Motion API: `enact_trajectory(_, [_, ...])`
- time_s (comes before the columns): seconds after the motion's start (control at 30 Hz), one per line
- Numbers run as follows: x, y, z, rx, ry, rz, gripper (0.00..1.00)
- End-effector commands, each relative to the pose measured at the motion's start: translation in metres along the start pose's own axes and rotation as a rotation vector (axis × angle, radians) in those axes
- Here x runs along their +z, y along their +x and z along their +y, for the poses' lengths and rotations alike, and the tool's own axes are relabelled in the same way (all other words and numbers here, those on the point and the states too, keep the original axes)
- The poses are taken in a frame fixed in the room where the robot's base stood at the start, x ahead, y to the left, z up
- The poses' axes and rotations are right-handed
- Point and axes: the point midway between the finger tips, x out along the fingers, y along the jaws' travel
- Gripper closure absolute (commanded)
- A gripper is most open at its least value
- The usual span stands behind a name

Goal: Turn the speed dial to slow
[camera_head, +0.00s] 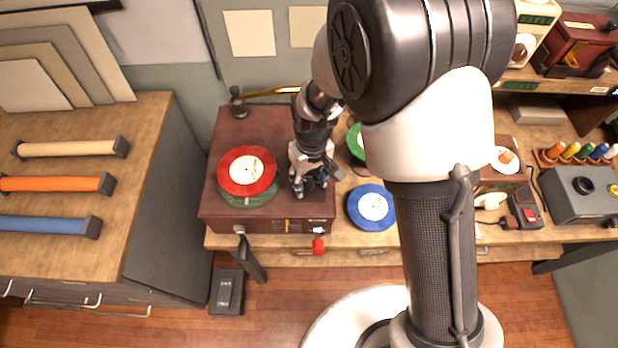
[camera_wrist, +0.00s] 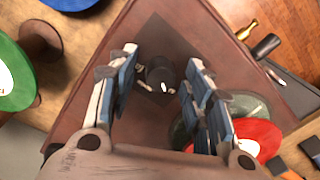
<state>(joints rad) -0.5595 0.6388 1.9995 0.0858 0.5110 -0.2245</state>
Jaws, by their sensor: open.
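The record player is a brown box (camera_head: 225,130) with a red record (camera_head: 247,172) on it. My gripper (camera_head: 311,188) points down over its right part. In the wrist view, a dark round dial (camera_wrist: 160,73) sits on a darker square of the box top, between the two blue-padded fingers of my gripper (camera_wrist: 158,80). The fingers are open, one on each side of the dial, with gaps visible. Small white marks show beside the dial; I cannot read them. In the head view my gripper hides the dial.
A brass tonearm (camera_head: 272,92) runs along the back of the player. A blue record (camera_head: 371,207) and a green record (camera_head: 355,141) lie to the right. A red knob (camera_head: 318,246) shows below the player's front. A grey box (camera_head: 580,192) stands far right.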

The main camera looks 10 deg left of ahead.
Motion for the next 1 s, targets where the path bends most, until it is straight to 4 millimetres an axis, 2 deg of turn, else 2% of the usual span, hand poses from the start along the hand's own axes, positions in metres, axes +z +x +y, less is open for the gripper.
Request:
enact_trajectory(0.17, [-0.001,-0.005,0.000,0.000,0.000,0.002,0.54])
enact_trajectory(0.27, [-0.001,-0.019,0.000,0.000,0.001,0.004,0.54])
enact_trajectory(0.5, [-0.002,-0.070,0.000,0.001,0.000,0.006,0.54])
enact_trajectory(0.7, [-0.001,-0.105,0.000,0.001,-0.001,0.004,0.54])
enact_trajectory(0.83, [0.000,-0.116,0.000,0.000,0.000,0.001,0.54])
enact_trajectory(1.0, [0.000,-0.121,0.000,0.000,0.000,0.000,0.54])
